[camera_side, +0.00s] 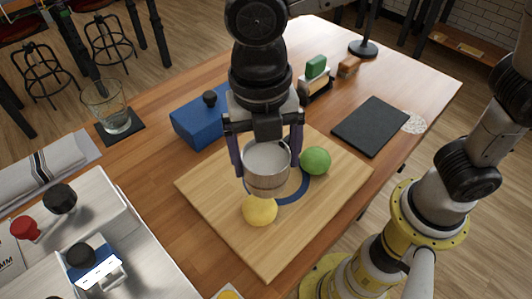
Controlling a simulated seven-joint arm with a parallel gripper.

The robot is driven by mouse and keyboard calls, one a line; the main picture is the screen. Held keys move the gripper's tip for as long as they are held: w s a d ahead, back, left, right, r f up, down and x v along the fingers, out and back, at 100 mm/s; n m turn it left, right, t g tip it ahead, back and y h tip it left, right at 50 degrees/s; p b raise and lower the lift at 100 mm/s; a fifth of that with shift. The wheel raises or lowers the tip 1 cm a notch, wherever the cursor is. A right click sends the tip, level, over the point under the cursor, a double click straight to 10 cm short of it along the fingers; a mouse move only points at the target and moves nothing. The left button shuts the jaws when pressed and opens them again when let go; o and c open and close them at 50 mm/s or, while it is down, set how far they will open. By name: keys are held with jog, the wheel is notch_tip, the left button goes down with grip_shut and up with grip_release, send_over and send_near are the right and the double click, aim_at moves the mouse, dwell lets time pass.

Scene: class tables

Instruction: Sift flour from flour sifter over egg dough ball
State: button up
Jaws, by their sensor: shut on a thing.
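The flour sifter (267,178) is a metal, round cup held between the fingers of my gripper (265,155). My gripper is shut on it, pointing down over the wooden board. The egg dough ball (260,211) is yellow and rests on the board, just below the sifter in the picture. The sifter overlaps the dough's upper edge in this view, so I cannot tell their exact height gap. No falling flour can be made out.
A green ball (315,160) lies on the wooden board (330,205), right of the sifter. A blue box (197,122) stands behind left, a glass (114,118) further left. A dark slate (371,126) lies at right. A white tray (150,268) is at front left.

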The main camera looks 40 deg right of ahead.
aim_at(250, 167)
jog(key=shift+a, duration=0.1)
dwell(0.5)
jog(key=shift+a+r, duration=0.1)
jog(key=shift+a, duration=1.4)
jog(key=shift+d, duration=1.6)
jog(key=shift+a, duration=1.65)
jog(key=shift+d, duration=0.15)
jog(key=shift+d, duration=1.5)
